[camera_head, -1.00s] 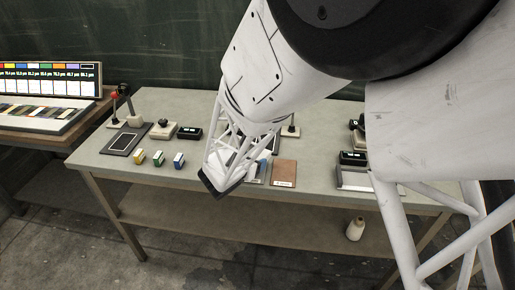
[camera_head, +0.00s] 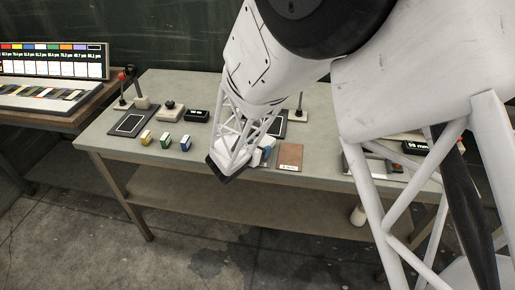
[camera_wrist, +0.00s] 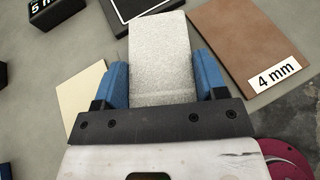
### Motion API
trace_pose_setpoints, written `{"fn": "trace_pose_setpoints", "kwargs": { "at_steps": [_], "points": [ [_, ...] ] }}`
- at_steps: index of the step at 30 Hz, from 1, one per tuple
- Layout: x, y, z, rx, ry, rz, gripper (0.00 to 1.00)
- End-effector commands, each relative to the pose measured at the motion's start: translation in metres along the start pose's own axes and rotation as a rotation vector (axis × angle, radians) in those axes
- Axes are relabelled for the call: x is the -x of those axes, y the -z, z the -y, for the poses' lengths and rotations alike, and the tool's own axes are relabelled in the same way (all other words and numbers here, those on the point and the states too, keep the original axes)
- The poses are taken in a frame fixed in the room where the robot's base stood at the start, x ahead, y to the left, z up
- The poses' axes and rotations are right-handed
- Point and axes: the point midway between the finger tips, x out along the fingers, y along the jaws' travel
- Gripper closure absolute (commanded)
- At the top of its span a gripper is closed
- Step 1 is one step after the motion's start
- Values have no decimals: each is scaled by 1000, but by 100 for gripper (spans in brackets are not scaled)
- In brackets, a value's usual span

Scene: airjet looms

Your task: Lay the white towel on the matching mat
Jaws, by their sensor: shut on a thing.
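The white towel (camera_wrist: 160,45), a pale, grainy, flat-looking strip, is between the two blue fingers of my gripper (camera_wrist: 160,80) in the wrist view. My gripper is shut on it. In the head view my gripper (camera_head: 262,153) is low over the table's front middle, and my own arm hides most of the towel. A cream mat (camera_wrist: 79,97) lies left of the fingers, partly covered by my gripper. A brown mat (camera_wrist: 245,40) labelled 4 mm lies to the right; it also shows in the head view (camera_head: 290,156). I cannot tell which mat matches.
A black white-outlined panel (camera_wrist: 122,8) lies beyond the towel. Another (camera_head: 130,123) lies at the table's left, near several small coloured blocks (camera_head: 165,141) and black displays (camera_head: 197,116). A colour-chart stand (camera_head: 50,60) is on the left table.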

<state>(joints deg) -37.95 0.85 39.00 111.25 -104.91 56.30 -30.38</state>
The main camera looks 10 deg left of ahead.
Motion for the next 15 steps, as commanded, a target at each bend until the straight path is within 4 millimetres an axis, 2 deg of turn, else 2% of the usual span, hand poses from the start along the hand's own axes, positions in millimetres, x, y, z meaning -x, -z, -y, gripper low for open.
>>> {"fn": "trace_pose_setpoints", "kwargs": {
  "at_steps": [15],
  "points": [
    [-3, 6, 0, 0, 0, 0, 62]
  ]
}}
